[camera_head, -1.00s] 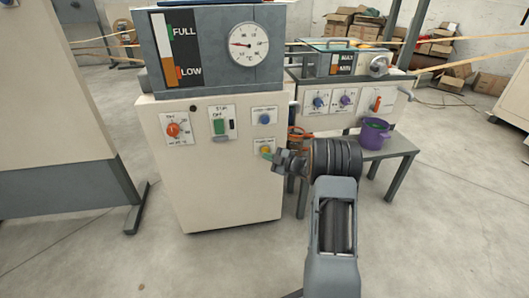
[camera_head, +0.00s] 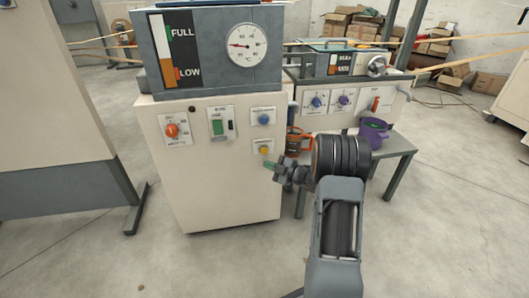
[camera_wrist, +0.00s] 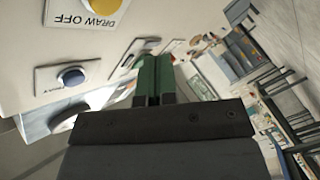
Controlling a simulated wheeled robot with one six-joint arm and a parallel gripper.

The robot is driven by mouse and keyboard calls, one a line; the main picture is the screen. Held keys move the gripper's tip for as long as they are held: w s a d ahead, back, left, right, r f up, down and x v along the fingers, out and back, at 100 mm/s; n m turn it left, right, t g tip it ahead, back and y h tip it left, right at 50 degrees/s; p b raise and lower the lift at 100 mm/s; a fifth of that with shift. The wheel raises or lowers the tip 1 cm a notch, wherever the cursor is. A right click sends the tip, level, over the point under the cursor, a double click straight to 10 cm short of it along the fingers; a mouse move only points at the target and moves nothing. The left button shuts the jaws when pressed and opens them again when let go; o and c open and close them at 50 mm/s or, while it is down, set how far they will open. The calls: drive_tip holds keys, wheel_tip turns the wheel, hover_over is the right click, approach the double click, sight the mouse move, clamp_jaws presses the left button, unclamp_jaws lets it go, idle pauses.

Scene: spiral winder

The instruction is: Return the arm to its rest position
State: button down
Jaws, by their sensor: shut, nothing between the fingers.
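My gripper (camera_head: 269,165) is in front of the cream machine cabinet (camera_head: 215,200), just below its yellow button (camera_head: 265,150). In the wrist view its green fingertips (camera_wrist: 153,80) are together with nothing between them. In the wrist view the yellow button (camera_wrist: 88,8) sits at the top left on a plate marked DRAW OFF, and a blue button (camera_wrist: 71,77) is below it. The gripper looks apart from the panel, though the exact gap cannot be told. My arm reaches up from the bottom right of the head view.
The cabinet also carries an orange knob (camera_head: 171,130), a green switch (camera_head: 217,128) and a dial gauge (camera_head: 248,44). To the right, a grey bench (camera_head: 395,147) holds a purple bucket (camera_head: 373,134) and an orange mug (camera_head: 298,142). The floor at right is clear.

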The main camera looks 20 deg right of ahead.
idle(0.4)
wheel_tip(320, 180, up, 29)
drive_tip(key=s+a+m+g+h+p, duration=0.1)
drive_tip(key=s+a+m+h+p, duration=0.15)
drive_tip(key=m+h+p, duration=1.2)
drive_tip(key=s+a+r+g+y+p, duration=0.1)
drive_tip(key=s+a+r+g+p, duration=0.2)
drive_tip(key=s+r+p, duration=0.2)
drive_tip(key=s+a+r+m+g+y+p, duration=0.1)
drive_tip(key=s+a+r+g+y+p, duration=0.1)
drive_tip(key=s+r+p, duration=0.4)
drive_tip(key=s+a+r+m+g+y+p, duration=0.1)
drive_tip(key=s+a+r+g+p, duration=0.3)
drive_tip(key=s+p, duration=0.8)
drive_tip(key=shift+s+a+r+g+y, duration=0.3)
drive_tip(key=shift+s+a+r+y, duration=0.3)
drive_tip(key=shift+s+r, duration=0.45)
drive_tip(key=shift+s+f, duration=0.1)
